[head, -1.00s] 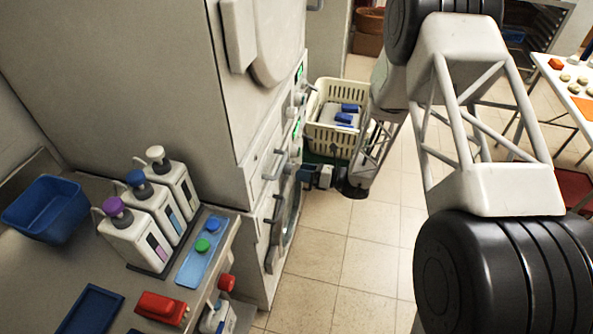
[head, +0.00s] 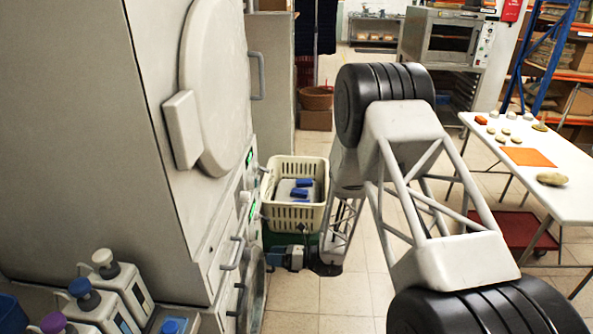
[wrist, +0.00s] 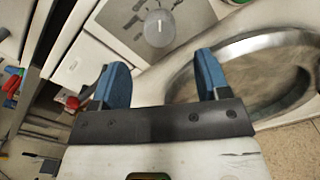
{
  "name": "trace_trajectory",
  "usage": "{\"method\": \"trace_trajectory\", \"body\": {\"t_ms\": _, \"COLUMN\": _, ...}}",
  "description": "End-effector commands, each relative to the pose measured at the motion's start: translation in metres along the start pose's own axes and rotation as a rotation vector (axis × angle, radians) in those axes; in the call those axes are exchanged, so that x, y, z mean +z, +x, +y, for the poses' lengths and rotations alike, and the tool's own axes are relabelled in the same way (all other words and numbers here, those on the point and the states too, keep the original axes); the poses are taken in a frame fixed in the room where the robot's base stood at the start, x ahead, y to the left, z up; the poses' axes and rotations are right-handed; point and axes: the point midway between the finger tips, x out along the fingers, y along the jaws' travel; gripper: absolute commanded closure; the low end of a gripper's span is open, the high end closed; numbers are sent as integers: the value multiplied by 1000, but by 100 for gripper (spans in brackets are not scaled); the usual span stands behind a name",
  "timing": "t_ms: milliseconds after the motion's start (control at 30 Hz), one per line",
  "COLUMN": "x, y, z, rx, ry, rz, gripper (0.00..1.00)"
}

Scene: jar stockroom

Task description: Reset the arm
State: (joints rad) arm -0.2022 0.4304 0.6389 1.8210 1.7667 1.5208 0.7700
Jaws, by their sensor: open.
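My gripper (wrist: 160,85) shows in the wrist view with its two blue fingers spread wide apart and nothing between them. Beyond the fingers are a pale machine front with a round grey knob (wrist: 159,28) and a large round metal-rimmed door (wrist: 180,90) at the right. In the head view my gripper (head: 284,257) is small, low beside the machine and in front of the cream basket. My arm reaches from the lower right corner up and back down to it.
A cream basket (head: 293,215) with blue-capped items stands behind my gripper. The tall grey machine (head: 90,130) fills the left, with pump bottles (head: 118,285) in front. A white table (head: 545,185) with stones stands right. Tiled floor (head: 345,295) lies clear between.

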Motion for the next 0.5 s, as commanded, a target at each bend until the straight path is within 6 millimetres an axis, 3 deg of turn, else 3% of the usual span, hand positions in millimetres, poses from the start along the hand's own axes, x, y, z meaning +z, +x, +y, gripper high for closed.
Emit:
{"method": "trace_trajectory", "body": {"t_ms": 267, "x": 14, "y": -4, "z": 13, "rx": 18, "ry": -43, "rz": 33, "gripper": 31}}
{"method": "trace_trajectory", "body": {"t_ms": 500, "x": 47, "y": -16, "z": 50, "rx": 67, "ry": -167, "rz": 127, "gripper": 31}}
